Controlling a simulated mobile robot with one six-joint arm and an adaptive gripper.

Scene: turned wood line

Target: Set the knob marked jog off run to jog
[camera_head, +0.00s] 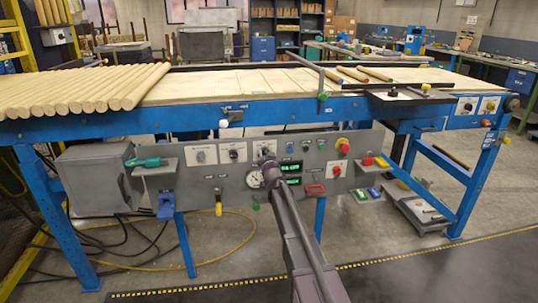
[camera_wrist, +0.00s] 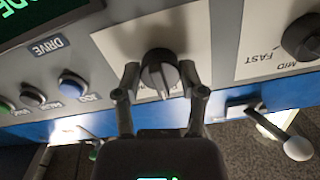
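In the wrist view a round black knob (camera_wrist: 160,73) with a raised bar sits on a white plate (camera_wrist: 115,42). I cannot read its position labels; my gripper and the angle hide them. My gripper (camera_wrist: 160,75) has one finger on each side of the knob. The fingers stand apart and close to its edges; I see no clear contact. In the head view my gripper (camera_head: 268,163) is at the control panel (camera_head: 190,190), in front of the plate left of the green displays, and hides most of that knob.
In the wrist view a second black knob (camera_wrist: 302,37) marked MID and FAST is close on the right. A blue button (camera_wrist: 73,83) is on the left. In the head view a dial gauge (camera_head: 254,180) and a red emergency stop (camera_head: 342,146) are nearby.

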